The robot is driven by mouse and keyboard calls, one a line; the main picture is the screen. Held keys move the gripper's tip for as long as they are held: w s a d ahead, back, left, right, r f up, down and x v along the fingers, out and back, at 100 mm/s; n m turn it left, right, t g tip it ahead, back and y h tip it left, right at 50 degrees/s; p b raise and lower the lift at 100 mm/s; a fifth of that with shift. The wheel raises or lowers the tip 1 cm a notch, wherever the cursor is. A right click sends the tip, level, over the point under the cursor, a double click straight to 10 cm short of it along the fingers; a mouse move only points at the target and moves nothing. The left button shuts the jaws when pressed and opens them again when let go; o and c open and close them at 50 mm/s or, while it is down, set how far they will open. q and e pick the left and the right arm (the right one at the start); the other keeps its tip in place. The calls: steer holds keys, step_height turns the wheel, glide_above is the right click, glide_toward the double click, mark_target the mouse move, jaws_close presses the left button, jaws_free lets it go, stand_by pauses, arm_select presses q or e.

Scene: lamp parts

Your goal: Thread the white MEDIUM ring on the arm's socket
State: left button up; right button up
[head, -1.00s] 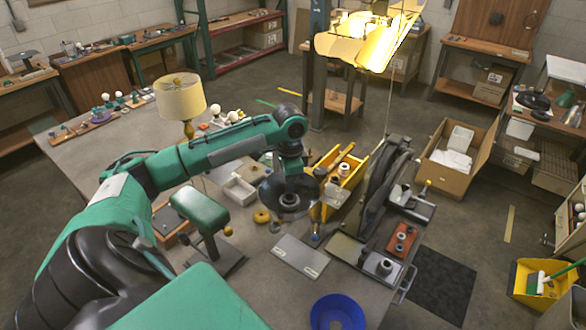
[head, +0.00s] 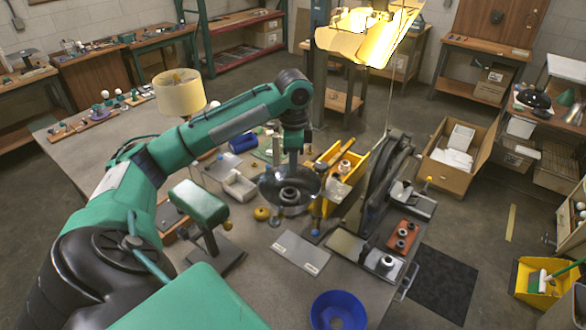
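My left gripper (head: 292,170) hangs fingers-down at the end of the green arm, over a dark round dish-like shade (head: 268,193) with a light ring-shaped socket part (head: 289,195) in its middle. The fingertips are small and dark here. I cannot tell whether they grip the shade or are only in front of it. I cannot tell which one is the white medium ring. My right gripper is not in view.
A yellow bin (head: 352,168) stands right of the shade, with a black wheel-like machine (head: 385,185) beyond it. A green-topped stand (head: 198,202) is at left. A grey plate (head: 301,254) and a blue bowl (head: 338,312) lie in front. A lamp (head: 181,93) stands behind.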

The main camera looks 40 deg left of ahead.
arm_select(q)
step_height(320, 180, up, 8)
steer(key=shift+w+a+f, duration=0.15)
steer(key=shift+w+f, duration=0.1)
steer(key=shift+w, duration=0.1)
stand_by(0.4)
